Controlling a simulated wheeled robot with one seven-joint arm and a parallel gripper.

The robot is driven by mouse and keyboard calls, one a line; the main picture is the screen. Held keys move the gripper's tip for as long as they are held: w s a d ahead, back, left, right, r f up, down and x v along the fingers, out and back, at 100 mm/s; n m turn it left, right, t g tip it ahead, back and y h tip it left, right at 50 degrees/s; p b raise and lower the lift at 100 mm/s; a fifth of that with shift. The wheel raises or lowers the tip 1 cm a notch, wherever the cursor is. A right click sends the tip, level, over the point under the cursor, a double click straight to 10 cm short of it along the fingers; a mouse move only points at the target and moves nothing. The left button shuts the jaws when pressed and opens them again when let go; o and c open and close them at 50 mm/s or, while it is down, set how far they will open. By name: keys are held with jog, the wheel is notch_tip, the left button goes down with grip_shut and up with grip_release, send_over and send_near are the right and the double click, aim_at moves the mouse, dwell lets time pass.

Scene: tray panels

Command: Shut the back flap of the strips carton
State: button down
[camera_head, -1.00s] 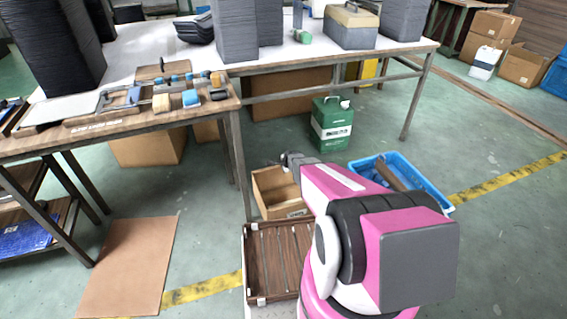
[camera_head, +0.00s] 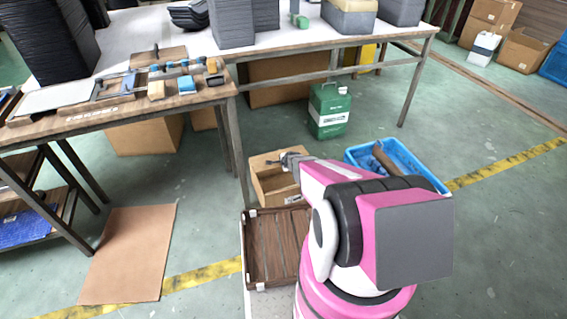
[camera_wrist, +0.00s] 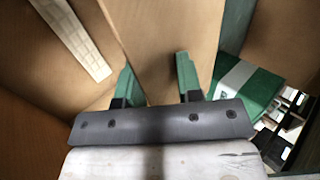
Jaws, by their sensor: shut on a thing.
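The strips carton (camera_head: 270,199) is a small open tan box on the floor, beyond a brown slatted tray. My gripper (camera_head: 287,158) is at its back edge in the head view. In the wrist view my gripper (camera_wrist: 157,84) has green fingertips on either side of a flat tan panel (camera_wrist: 160,35), which looks like the back flap. The fingers are shut on this panel. A pale strip with a grid pattern (camera_wrist: 75,35) lies to the left inside the carton. My arm hides part of the carton's right side in the head view.
A green canister (camera_head: 329,112) stands behind the carton, and a blue crate (camera_head: 420,172) stands to the right. The slatted tray (camera_head: 248,245) is in front. A table leg (camera_head: 238,150) is close on the left. Floor is clear further right.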

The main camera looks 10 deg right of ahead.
jog(key=shift+f+t, duration=0.3)
jog(key=shift+f, duration=0.9)
jog(key=shift+w+f, duration=0.1)
jog(key=shift+f, duration=0.3)
jog(key=c, duration=1.3)
grip_release()
jog(key=shift+o, duration=0.3)
jog(key=v, duration=1.1)
jog(key=shift+r, duration=0.4)
jog(key=shift+c, duration=0.4)
